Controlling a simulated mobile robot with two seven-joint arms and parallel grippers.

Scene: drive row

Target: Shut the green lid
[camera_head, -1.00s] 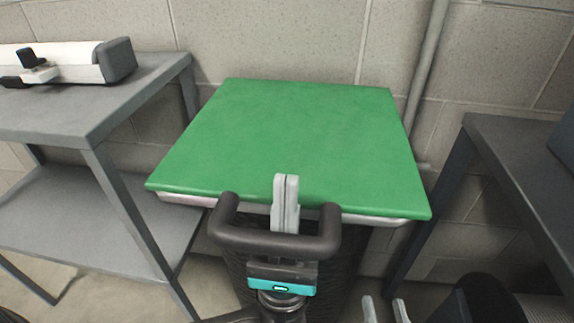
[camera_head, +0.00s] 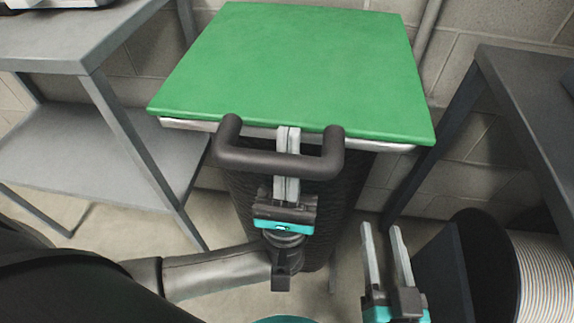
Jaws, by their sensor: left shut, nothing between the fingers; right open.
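The green lid (camera_head: 290,65) lies flat across the top of a dark bin (camera_head: 345,185), with a pale rim (camera_head: 380,144) showing under its front edge. A dark bar handle (camera_head: 255,160) sticks out from the lid's front edge. My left gripper (camera_head: 288,135) is shut and empty, its fingers upright at the handle and its tips near the lid's front edge. I cannot tell whether they touch. My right gripper (camera_head: 382,232) is open and empty, low to the right of the bin.
A grey shelf table (camera_head: 60,40) stands on the left and a dark table (camera_head: 530,110) on the right. A cable reel (camera_head: 545,275) sits at the lower right. A block wall is behind the bin. Some floor is clear at the left.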

